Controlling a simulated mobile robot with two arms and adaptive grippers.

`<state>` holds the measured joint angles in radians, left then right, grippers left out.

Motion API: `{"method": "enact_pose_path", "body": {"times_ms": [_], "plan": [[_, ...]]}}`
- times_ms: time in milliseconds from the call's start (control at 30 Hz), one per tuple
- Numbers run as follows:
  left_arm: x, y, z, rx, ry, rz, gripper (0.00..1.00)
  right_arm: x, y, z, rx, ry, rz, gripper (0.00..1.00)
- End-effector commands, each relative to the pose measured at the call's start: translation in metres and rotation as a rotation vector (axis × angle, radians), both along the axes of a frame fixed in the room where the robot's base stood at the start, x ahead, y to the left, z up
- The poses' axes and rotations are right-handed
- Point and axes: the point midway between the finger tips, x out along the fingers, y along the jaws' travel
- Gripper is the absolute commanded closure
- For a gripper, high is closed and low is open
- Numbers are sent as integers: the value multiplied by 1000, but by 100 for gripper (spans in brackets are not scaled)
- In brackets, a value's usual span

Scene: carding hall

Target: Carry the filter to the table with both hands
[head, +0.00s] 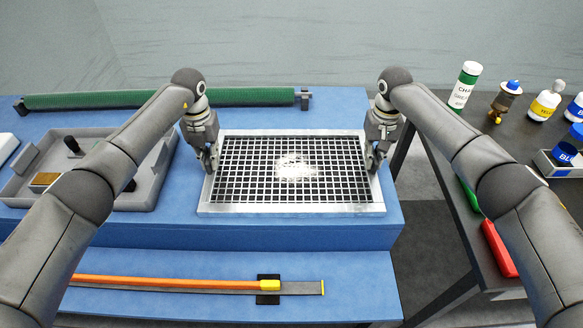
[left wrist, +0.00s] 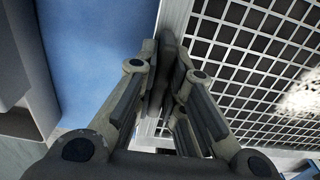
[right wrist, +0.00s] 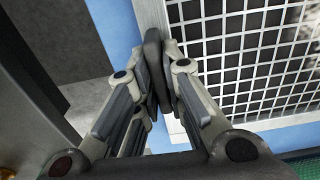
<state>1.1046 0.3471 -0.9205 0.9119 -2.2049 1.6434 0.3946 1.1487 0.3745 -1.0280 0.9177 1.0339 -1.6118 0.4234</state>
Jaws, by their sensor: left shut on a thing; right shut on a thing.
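The filter (head: 330,208) is a flat rectangular panel with a pale metal frame, a white grid over dark mesh and a whitish dusty patch in the middle. In the head view it appears over the blue bench top; I cannot tell whether it touches it. My left gripper (head: 211,166) is shut on the left side of its frame. My right gripper (head: 374,166) is shut on the right side of its frame. The filter's grid also shows in the left wrist view (left wrist: 260,60) and in the right wrist view (right wrist: 250,45).
A grey tray (head: 150,196) with small items sits left on the blue bench (head: 330,232). A green roller (head: 160,98) lies behind. An orange-striped strip (head: 170,281) lies on the front ledge.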

Motion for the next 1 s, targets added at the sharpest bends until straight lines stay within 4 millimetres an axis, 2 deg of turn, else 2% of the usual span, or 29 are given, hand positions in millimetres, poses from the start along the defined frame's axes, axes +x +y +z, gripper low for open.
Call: {"method": "enact_pose_path", "body": {"times_ms": [267,700,1000], "plan": [[1,0,12,-1,-2,0,100,1,0,13,1,-3,0,100],[0,0,47,-1,-1,0,100,1,0,47,1,-2,0,100],[0,0,51,-1,-1,0,100,1,0,51,1,-2,0,100]]}}
